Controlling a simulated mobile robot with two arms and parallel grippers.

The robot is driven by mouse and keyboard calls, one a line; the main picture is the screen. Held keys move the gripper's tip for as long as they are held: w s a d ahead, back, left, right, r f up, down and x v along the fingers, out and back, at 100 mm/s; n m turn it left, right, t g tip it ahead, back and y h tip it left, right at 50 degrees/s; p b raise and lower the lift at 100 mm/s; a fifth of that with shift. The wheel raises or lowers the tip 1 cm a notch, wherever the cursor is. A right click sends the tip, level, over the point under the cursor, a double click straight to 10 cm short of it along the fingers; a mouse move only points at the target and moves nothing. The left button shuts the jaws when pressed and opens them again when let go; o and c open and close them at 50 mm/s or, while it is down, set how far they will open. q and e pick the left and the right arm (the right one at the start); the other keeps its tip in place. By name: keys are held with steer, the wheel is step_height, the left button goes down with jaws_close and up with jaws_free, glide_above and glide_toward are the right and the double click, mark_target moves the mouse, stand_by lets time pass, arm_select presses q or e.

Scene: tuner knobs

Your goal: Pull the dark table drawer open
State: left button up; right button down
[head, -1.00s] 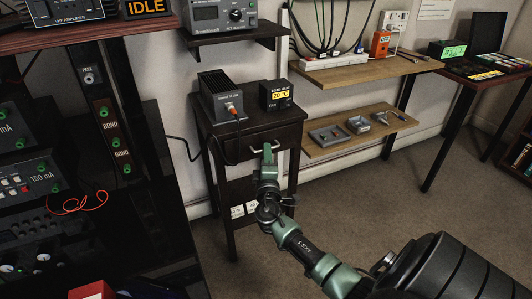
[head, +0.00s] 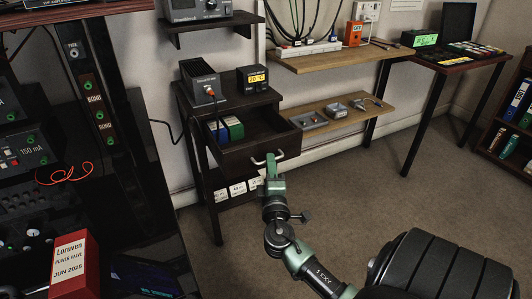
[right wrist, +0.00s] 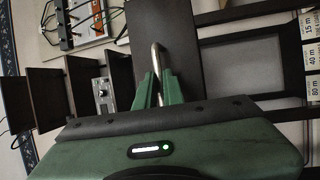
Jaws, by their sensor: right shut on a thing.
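The dark table (head: 199,160) stands against the wall, and its drawer (head: 240,163) is pulled out toward me. Inside it, a green box (head: 234,127) and a blue box (head: 217,131) show at the left side. My right gripper (head: 271,163) is shut on the drawer's pale metal handle (head: 257,162), near its middle. In the right wrist view the handle (right wrist: 156,58) runs between the two green fingers (right wrist: 158,88), in front of the dark drawer front (right wrist: 180,45). My left gripper is not in view.
A black amplifier (head: 201,82) and a small temperature display (head: 252,79) stand on the table top. A low wooden shelf (head: 338,115) with small metal parts is close to the drawer's right. A red box (head: 74,265) is at lower left.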

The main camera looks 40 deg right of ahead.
steer(key=shift+s+a, duration=0.15)
steer(key=shift+s, duration=0.05)
steer(key=c, duration=1.5)
jaws_free()
steer(key=shift+c, duration=0.2)
